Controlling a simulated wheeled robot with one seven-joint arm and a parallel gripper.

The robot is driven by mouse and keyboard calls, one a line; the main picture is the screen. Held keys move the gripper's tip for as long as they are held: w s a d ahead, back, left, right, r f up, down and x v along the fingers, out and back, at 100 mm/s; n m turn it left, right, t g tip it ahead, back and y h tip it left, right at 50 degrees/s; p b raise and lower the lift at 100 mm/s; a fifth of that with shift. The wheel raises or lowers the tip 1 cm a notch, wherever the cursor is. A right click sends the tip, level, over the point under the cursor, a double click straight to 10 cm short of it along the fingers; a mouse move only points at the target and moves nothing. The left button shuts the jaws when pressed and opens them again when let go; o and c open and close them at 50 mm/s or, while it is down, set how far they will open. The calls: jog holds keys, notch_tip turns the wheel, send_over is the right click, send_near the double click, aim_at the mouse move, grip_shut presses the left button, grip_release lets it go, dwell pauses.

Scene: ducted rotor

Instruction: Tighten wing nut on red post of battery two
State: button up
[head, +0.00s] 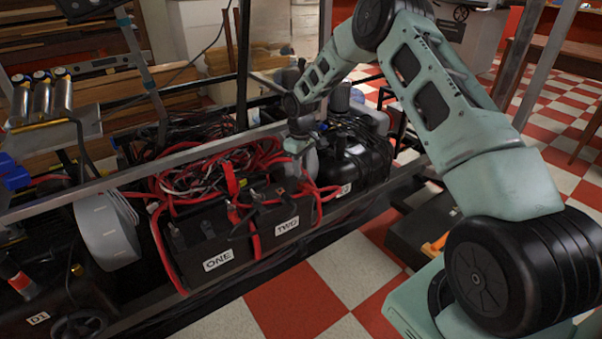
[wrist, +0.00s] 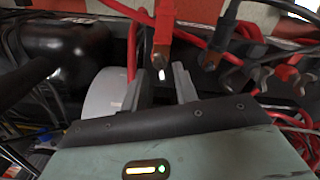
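Battery two (head: 285,222) is a black box labelled TWO, right beside battery one (head: 205,252), labelled ONE. Red cables lie over both tops. My gripper (head: 300,150) is above the back of battery two in the head view. In the wrist view my gripper (wrist: 161,84) has its two grey fingers apart. A red cable end (wrist: 163,35) with a small bright metal tip (wrist: 163,75) shows between and beyond the fingers; I cannot tell whether they touch it. I cannot clearly make out the wing nut or red post.
A metal rail (head: 150,178) crosses behind the batteries. A black tank (head: 358,160) stands right of battery two. A grey round housing (head: 105,230) is left of battery one. Loose cables crowd the space. The checkered floor (head: 300,300) in front is open.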

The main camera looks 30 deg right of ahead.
jog(key=shift+f, duration=0.75)
grip_shut()
